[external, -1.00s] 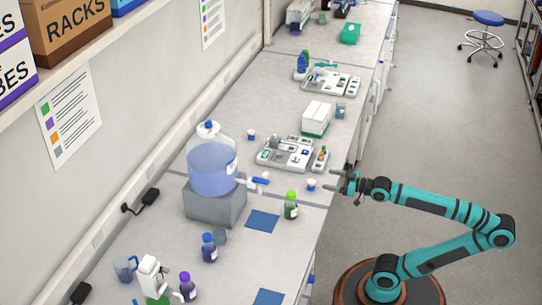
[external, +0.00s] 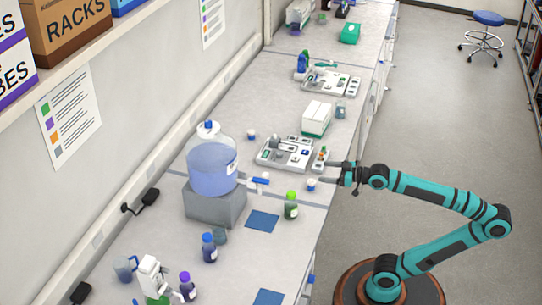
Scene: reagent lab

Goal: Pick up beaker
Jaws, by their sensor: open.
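A small white cup-like beaker (external: 311,185) with blue in it stands upright near the front edge of the bench, right of the blue spigot. My gripper (external: 324,180) reaches in from the right over the bench edge, its fingers pointing left at this beaker. The gripper is open, and its fingertips are right beside the beaker. I cannot tell whether they touch it or pass around it. A similar small cup (external: 251,135) stands farther back. A grey-blue beaker (external: 219,237) and another beaker (external: 340,108) by the white box also stand on the bench.
A tray (external: 268,158) of small items lies just behind the gripper. A large blue carboy (external: 212,165) sits on a grey block (external: 207,203) to the left. A green-capped bottle (external: 290,208) and a blue mat (external: 262,221) are nearer the camera.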

